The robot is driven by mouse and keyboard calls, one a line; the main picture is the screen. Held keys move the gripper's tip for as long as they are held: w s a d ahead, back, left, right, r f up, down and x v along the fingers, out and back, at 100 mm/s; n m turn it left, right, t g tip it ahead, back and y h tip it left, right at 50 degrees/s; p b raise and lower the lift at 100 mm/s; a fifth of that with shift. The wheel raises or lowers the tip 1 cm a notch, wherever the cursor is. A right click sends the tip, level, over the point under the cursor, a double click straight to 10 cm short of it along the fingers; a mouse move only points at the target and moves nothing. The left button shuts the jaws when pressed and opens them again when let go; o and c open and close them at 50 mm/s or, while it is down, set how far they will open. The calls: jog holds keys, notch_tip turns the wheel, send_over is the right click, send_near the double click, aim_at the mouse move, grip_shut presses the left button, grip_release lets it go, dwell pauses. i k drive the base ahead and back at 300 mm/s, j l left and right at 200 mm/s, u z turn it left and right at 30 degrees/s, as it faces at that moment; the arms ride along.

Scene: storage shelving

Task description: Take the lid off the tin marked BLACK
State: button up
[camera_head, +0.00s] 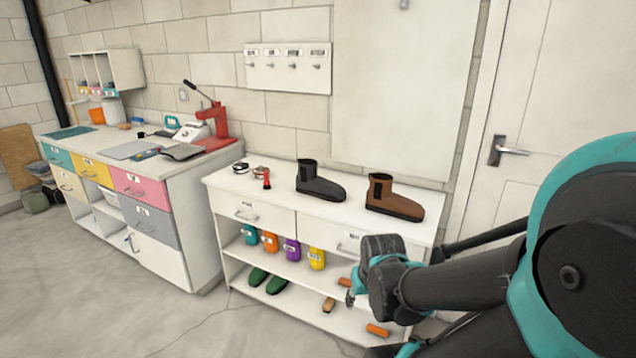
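Two small round items that look like tins sit on the white shelf unit's top, left of the boots. One is a dark-and-white tin (240,168); the other is a brownish-orange tin (260,172). Any writing on them is too small to read, so I cannot tell which is marked BLACK, or whether their lids are on. My gripper (352,291) is low in front of the shelf unit, to the right of and well apart from the tins. My arm partly hides it, and its fingers are too unclear to tell open from shut.
A small red-and-black object (266,180) stands close by the tins. A black boot (320,187) and a brown boot (395,203) stand on the white top (285,196). Several coloured jars and green shoes (276,285) are on the shelves below. Open floor lies left.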

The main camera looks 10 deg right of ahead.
aim_at(240, 165)
jog(key=i+j+z, duration=0.1)
jog(key=i+j, duration=0.15)
jog(key=j, duration=0.15)
jog(key=i+j, duration=0.25)
jog(key=j, duration=0.15)
jog(key=i+j+z, duration=0.15)
jog(key=j, duration=0.3)
jog(key=i+j+z, duration=0.1)
jog(key=i+j, duration=0.2)
jog(key=j, duration=0.15)
jog(key=i+j, duration=0.2)
jog(key=j, duration=0.25)
jog(key=i+j+z, duration=0.15)
jog(key=j, duration=0.3)
jog(key=i+j+z, duration=0.1)
jog(key=j, duration=0.4)
jog(key=i+j, duration=0.25)
jog(key=j, duration=0.25)
jog(key=i+l+z, duration=0.05)
